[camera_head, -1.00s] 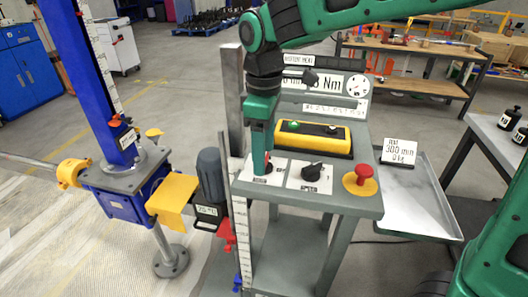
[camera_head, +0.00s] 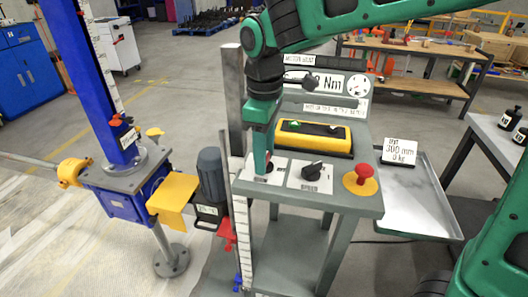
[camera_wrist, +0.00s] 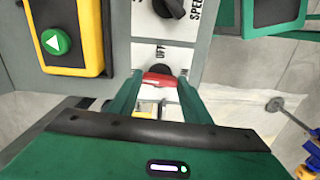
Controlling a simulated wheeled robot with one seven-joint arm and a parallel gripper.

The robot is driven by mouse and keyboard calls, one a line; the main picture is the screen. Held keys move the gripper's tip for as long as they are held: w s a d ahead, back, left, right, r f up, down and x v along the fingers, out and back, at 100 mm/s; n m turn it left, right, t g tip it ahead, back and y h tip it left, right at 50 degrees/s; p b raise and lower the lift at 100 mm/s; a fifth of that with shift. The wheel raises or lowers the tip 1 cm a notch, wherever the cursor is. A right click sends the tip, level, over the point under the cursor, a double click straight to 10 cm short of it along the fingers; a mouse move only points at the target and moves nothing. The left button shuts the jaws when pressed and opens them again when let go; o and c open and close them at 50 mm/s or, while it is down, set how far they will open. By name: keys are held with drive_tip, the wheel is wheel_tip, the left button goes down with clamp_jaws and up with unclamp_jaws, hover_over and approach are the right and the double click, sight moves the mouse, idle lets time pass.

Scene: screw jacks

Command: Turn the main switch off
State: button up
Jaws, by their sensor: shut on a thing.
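The main switch is a red handle (camera_wrist: 160,79) on a white plate marked OFF, on the grey control stand. In the wrist view it lies between the two fingertips of my gripper (camera_wrist: 158,88), which is shut on it. In the head view my gripper (camera_head: 268,163) points down onto the plate at the stand's left front. There the fingers and arm hide most of the switch. A black round part shows just beyond the handle in the wrist view. I cannot read the switch's exact angle.
Right of the switch are the black speed knob (camera_head: 313,172) and a red emergency button (camera_head: 364,174) on yellow. Behind stands a yellow pendant (camera_head: 312,137) with a green button. The blue screw jack (camera_head: 123,185) and motor (camera_head: 211,175) are to the left.

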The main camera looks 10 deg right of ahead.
drive_tip(key=m, duration=0.4)
drive_tip(key=shift+w+d+m, duration=0.1)
drive_tip(key=shift+w+m, duration=0.05)
drive_tip(key=shift+m, duration=0.25)
drive_tip(key=m, duration=0.4)
drive_tip(key=shift+r, duration=0.1)
drive_tip(key=m, duration=0.4)
drive_tip(key=shift+m, duration=2.3)
drive_tip(key=o, duration=1)
drive_tip(key=shift+o, duration=0.2)
